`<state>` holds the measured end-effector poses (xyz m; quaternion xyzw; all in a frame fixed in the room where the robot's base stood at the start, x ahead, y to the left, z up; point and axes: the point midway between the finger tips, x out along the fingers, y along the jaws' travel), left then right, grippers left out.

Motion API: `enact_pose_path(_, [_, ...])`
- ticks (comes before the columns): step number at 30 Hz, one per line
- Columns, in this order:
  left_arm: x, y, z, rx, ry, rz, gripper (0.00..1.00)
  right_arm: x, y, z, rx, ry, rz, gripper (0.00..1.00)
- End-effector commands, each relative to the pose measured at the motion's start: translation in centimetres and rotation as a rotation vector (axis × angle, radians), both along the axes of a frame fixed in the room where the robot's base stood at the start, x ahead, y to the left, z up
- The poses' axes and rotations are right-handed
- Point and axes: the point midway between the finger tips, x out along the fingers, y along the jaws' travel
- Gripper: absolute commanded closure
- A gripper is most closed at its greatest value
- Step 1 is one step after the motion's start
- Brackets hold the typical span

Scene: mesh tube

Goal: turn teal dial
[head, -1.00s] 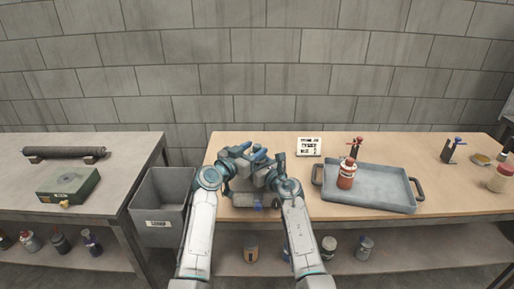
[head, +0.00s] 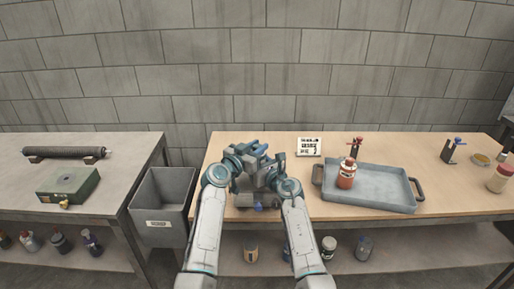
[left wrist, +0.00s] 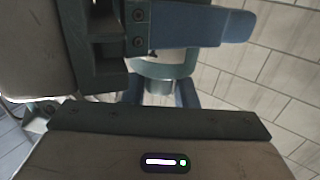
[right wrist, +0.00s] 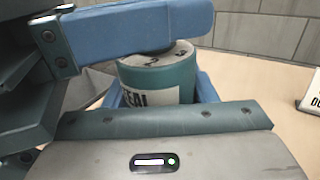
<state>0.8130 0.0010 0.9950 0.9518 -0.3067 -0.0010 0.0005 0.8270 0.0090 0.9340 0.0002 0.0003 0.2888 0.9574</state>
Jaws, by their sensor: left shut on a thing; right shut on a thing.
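The teal dial (right wrist: 158,82) is a short round drum with a grey top bearing dark marks, a teal side and a white label with dark lettering. It stands between the blue fingers of my right gripper (right wrist: 180,60), which is shut on it. In the left wrist view the dial (left wrist: 163,66) shows partly, as a pale and teal round body between the blue fingers of my left gripper (left wrist: 190,62), also shut on it. In the head view my left gripper (head: 246,160) and my right gripper (head: 265,163) crowd together over the bench and hide the dial.
A grey tray (head: 385,187) with a red bottle (head: 347,174) stands right of my grippers. A small white sign (head: 309,147) stands behind. A grey bin (head: 163,205) sits in the gap to the left bench (head: 130,155). The bench front edge lies beneath my forearms.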

Motion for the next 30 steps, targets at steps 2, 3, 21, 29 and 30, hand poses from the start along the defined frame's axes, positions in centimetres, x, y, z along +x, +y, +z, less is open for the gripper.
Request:
enact_pose_path(2, [-0.02, -0.07, -0.13, 0.002, 0.001, 0.038, 0.97, -0.04, 0.03, -0.04, -0.001, -0.001, 0.001, 0.75])
enact_pose_path(3, [-0.03, -0.06, -0.13, 0.002, 0.000, 0.054, 0.97, -0.05, 0.04, -0.04, -0.001, -0.001, 0.001, 0.75])
enact_pose_path(21, [-0.02, 0.06, -0.09, 0.001, -0.002, 0.092, 0.53, -0.05, 0.05, -0.01, 0.000, 0.000, 0.001, 0.75])
enact_pose_path(29, [-0.01, 0.03, 0.32, -0.001, -0.003, 0.091, 0.53, -0.04, 0.04, -0.01, -0.001, -0.001, 0.001, 0.75])
enact_pose_path(30, [0.00, 0.03, 0.69, -0.001, -0.004, 0.091, 0.53, -0.04, 0.04, -0.01, -0.001, -0.001, 0.001, 0.75])
